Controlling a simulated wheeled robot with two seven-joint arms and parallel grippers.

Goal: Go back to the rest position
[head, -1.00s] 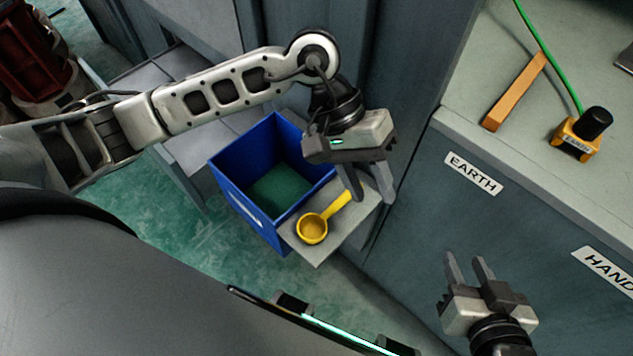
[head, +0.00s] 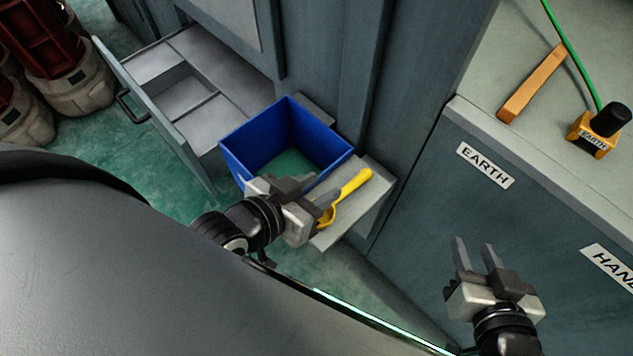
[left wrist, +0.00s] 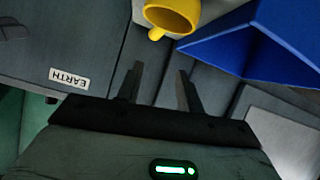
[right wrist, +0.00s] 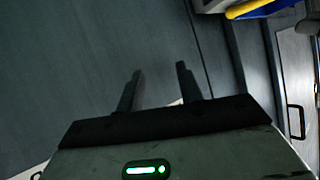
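My left gripper (head: 324,187) is open and empty in the head view, in front of the blue bin and partly covering the yellow scoop. The left wrist view shows its two fingers (left wrist: 160,70) apart with nothing between them. My right gripper (head: 473,246) is open and empty at the lower right, in front of the grey cabinet. Its fingers are also apart in the right wrist view (right wrist: 159,69). The yellow scoop (head: 355,184) lies on a small grey shelf (head: 372,205); its bowl is partly hidden by my left gripper. It also shows in the left wrist view (left wrist: 172,17).
A blue bin (head: 240,160) stands beside the shelf. An open drawer (head: 150,105) with compartments is at the left. A cabinet with an EARTH label (head: 486,165) bears an orange bar (head: 532,82) and a yellow-black plug (head: 590,138) on a green cable.

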